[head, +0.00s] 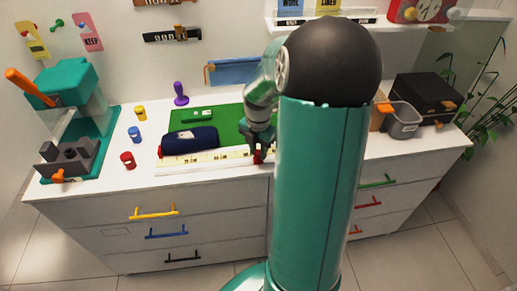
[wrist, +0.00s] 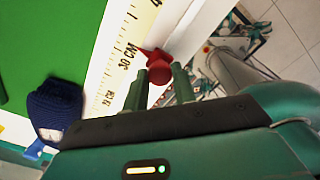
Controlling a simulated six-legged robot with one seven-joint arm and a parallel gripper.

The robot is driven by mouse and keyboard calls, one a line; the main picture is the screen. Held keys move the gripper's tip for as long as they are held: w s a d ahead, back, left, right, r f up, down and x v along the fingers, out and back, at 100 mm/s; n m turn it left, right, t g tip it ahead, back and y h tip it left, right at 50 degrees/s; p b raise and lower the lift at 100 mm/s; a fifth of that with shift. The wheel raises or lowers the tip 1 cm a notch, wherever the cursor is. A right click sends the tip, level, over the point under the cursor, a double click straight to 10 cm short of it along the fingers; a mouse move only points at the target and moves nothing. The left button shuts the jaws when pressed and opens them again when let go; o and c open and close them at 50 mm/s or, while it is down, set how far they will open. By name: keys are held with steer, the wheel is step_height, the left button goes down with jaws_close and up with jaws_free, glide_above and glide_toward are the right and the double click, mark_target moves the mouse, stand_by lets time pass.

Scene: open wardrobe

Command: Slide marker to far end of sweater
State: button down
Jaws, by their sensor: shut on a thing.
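A dark blue knitted sweater (head: 190,139) lies folded on a green mat on the dresser top. It also shows at the left of the wrist view (wrist: 52,108). A pale ruler strip (head: 205,158) runs along its front side; in the wrist view the ruler (wrist: 126,55) carries a "30 CM" label. A red marker (wrist: 158,68) with a pointed tip is at the ruler's edge near that label. My gripper (wrist: 160,82) is shut on the marker. In the head view my gripper (head: 258,150) is right of the sweater, with a little red showing below it.
The green mat (head: 228,122) lies behind the ruler. Yellow, blue and red small pots (head: 128,160) and a purple object (head: 181,93) stand left of and behind the sweater. A teal machine (head: 70,85) is far left. A grey bin (head: 402,122) and black box (head: 428,95) stand right.

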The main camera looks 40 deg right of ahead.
steer(key=w+a, duration=0.2)
steer(key=a, duration=0.1)
steer(key=w+a, duration=0.2)
steer(key=a, duration=0.1)
steer(key=w+a, duration=0.3)
steer(key=a, duration=0.1)
steer(key=c, duration=1.1)
jaws_free()
steer(key=shift+s, duration=0.1)
steer(key=shift+c, duration=0.2)
step_height(320, 180, up, 14)
